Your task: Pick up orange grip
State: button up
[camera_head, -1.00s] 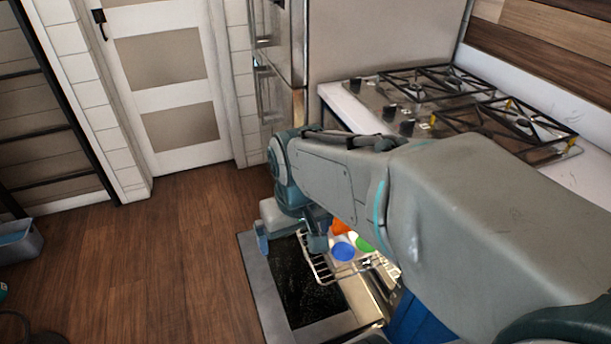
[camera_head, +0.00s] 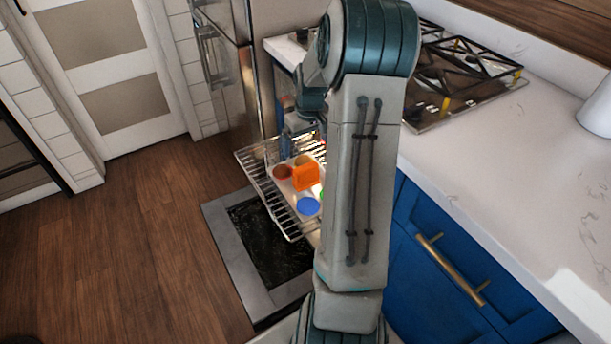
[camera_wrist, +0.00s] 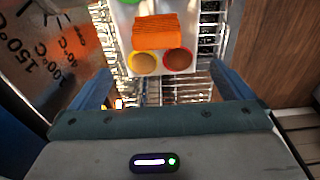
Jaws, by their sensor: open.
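The orange grip (camera_head: 306,177) is a ribbed orange piece resting on a pale muffin tray (camera_head: 311,212) on the pulled-out oven rack. In the wrist view the orange grip (camera_wrist: 155,31) lies at the top centre, over the tray's surface, just beyond two cups. My gripper (camera_wrist: 172,88) is open and empty in the wrist view, its blue fingers spread to either side, with the orange grip beyond the fingertips. In the head view my arm hides part of the tray, and my gripper shows only partly near the rack's back.
The wire oven rack (camera_head: 292,222) sticks out over the open oven door (camera_head: 262,250). Colored cups sit in the tray, including a blue one (camera_head: 308,206). The counter with the gas hob (camera_head: 455,75) and blue cabinets (camera_head: 440,255) stand at right. Wooden floor is clear at left.

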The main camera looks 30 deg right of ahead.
aim_at(306, 166)
jog(key=f, duration=0.5)
jog(key=w+f, duration=0.1)
jog(key=f, duration=0.2)
jog(key=shift+b, duration=0.4)
jog(key=shift+w+d+f+b, duration=0.1)
jog(key=shift+d+f+b, duration=0.05)
jog(key=shift+f, duration=1.2)
jog(key=shift+w+d+f+b, duration=0.1)
jog(key=shift+d+f+b, duration=0.05)
jog(key=shift+f, duration=1.2)
jog(key=c, duration=1.1)
